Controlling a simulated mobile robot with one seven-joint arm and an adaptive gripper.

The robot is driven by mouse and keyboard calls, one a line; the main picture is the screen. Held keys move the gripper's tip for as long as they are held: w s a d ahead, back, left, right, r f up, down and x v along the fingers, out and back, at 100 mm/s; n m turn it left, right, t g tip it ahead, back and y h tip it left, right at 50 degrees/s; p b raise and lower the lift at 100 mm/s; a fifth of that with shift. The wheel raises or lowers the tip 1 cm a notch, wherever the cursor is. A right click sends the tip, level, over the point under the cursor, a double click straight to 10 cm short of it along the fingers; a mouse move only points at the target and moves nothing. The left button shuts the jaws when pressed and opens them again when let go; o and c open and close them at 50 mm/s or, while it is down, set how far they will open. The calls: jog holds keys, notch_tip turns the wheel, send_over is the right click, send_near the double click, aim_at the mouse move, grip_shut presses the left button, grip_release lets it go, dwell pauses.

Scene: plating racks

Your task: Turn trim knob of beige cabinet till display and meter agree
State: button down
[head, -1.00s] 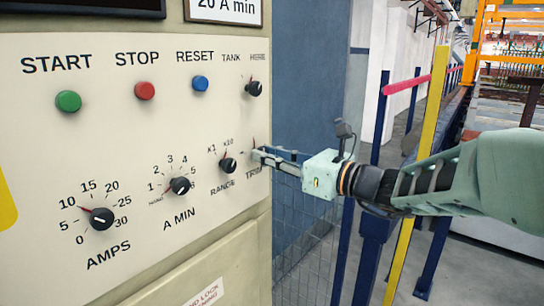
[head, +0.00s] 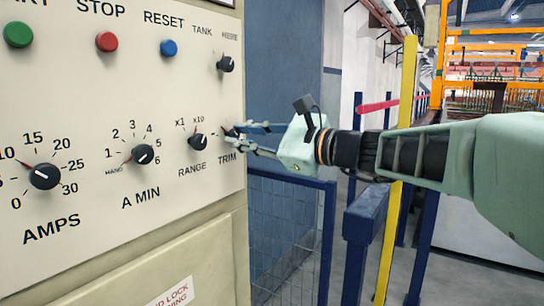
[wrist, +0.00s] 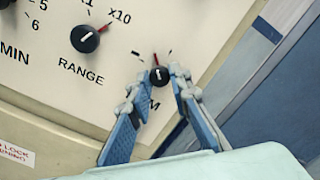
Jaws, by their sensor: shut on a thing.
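The beige cabinet (head: 100,195) fills the left of the head view. Its small black trim knob (wrist: 159,75), with a red pointer, sits at the panel's right edge above the partly covered TRIM label (head: 227,157). In the wrist view the pointer is up and slightly left, between two tick marks. My gripper (wrist: 157,84) has one finger on each side of the knob and is shut on it. In the head view my gripper (head: 238,134) reaches in from the right and partly hides the knob. The display and meter faces are out of view.
The range knob (head: 198,141) is close to the left of my fingers, and the tank/here knob (head: 225,64) is above. A blue mesh fence (head: 290,235) and a yellow post (head: 401,150) stand right of the cabinet, below and behind my arm.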

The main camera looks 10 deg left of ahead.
jog(key=shift+f+n+b, duration=0.15)
jog(key=shift+n+b, duration=1.15)
jog(key=shift+b, duration=0.1)
jog(key=c, duration=1.8)
grip_release()
jog(key=shift+o, duration=0.2)
jog(key=shift+d, duration=0.1)
jog(key=v, duration=0.7)
jog(key=shift+s+d+r, duration=0.15)
jog(key=shift+s+r, duration=0.05)
jog(key=shift+r, duration=0.05)
jog(key=shift+f, duration=0.1)
